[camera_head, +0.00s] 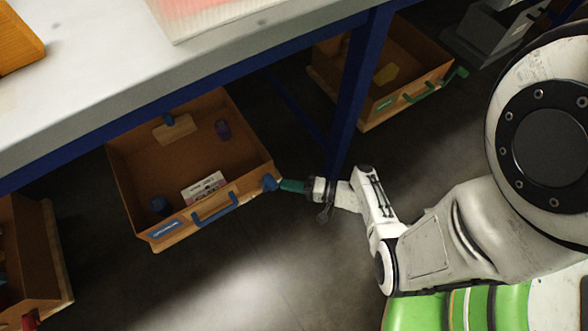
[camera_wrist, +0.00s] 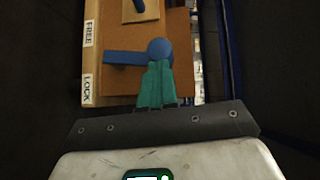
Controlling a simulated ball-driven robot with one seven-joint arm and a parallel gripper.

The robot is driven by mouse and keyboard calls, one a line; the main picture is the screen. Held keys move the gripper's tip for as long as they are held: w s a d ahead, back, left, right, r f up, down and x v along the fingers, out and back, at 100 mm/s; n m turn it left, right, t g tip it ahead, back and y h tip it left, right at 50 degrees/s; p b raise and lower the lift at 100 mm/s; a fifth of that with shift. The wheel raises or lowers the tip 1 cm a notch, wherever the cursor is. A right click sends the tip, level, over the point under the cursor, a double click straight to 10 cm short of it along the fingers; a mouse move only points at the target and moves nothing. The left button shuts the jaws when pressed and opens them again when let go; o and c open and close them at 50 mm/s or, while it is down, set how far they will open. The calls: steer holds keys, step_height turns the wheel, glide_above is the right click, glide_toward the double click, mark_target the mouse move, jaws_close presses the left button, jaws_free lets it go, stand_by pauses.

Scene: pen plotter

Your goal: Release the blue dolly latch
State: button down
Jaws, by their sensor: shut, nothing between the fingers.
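The blue dolly (camera_head: 127,193) is an open brown box on the floor under the table, with a blue front handle (camera_head: 215,207) and a blue label. Its blue latch (camera_head: 269,183) is at the right end of the front. In the wrist view the latch has a round knob (camera_wrist: 160,49) and a lever (camera_wrist: 122,58) pointing left. The lever points between the FREE label (camera_wrist: 90,33) and the LOCK label (camera_wrist: 87,89). My gripper (camera_head: 281,184) has teal fingers, shut and empty. Its fingertips (camera_wrist: 160,64) are right at the knob; I cannot tell whether they touch it.
The table (camera_head: 115,105) overhangs the dolly, with a blue leg (camera_head: 352,95) close behind my gripper. A green-handled box (camera_head: 400,80) stands at the back right. Another brown box (camera_head: 35,250) is at the left. The floor (camera_head: 230,285) in front is clear.

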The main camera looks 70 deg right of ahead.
mark_target(270, 188)
steer(key=w+a+r+n+g+p, duration=0.1)
steer(key=p, duration=0.1)
steer(key=shift+w+a+r+n+p, duration=0.1)
steer(key=shift+a+r+n+p, duration=0.2)
steer(key=shift+a+r+p, duration=0.1)
steer(key=shift+w+a+n+g+h+p, duration=0.5)
steer(key=shift+w+a+g+p, duration=0.15)
steer(key=shift+a, duration=0.3)
steer(key=shift+w+a+n+g+h+p, duration=0.55)
steer(key=shift+w+a+g, duration=0.15)
steer(key=shift+a, duration=0.35)
